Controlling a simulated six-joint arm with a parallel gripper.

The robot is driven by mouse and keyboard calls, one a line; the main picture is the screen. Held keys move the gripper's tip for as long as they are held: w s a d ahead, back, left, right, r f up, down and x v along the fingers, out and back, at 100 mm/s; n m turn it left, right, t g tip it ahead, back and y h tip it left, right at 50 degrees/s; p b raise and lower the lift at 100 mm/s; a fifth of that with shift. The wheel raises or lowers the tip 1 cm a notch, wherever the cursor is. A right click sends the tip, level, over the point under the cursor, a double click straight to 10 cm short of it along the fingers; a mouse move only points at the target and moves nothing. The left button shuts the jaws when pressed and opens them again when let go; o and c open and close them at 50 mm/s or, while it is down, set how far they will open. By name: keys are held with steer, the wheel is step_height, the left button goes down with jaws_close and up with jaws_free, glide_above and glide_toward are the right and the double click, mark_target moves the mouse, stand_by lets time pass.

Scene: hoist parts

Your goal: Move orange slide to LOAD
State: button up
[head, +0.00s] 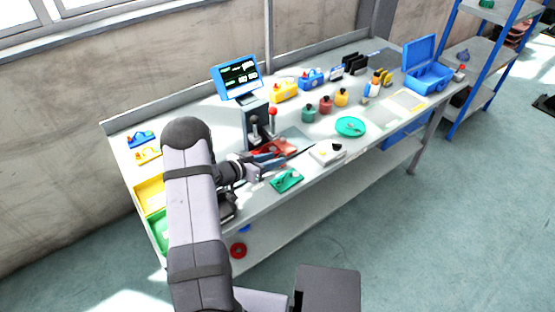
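An orange-red flat piece (274,148), which looks like the orange slide, lies at the foot of a dark press-like stand (257,124) with a red-knobbed lever. My gripper (272,166) is low over the bench at the near side of this piece, with its fingers pointing right. The fingers are small in the head view and partly blend with the parts around them. I cannot tell whether they are open or touch the piece. No LOAD label is readable from here.
A green plate (287,180) lies just in front of my gripper. A white block (327,153) and a teal dish (350,127) are to the right. A monitor (238,77) stands behind the press. Yellow (150,194) and green trays are at the left end. Several coloured parts line the back.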

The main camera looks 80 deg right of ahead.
steer(key=shift+b+v, duration=0.4)
steer(key=shift+v, duration=1.65)
steer(key=shift+o, duration=0.3)
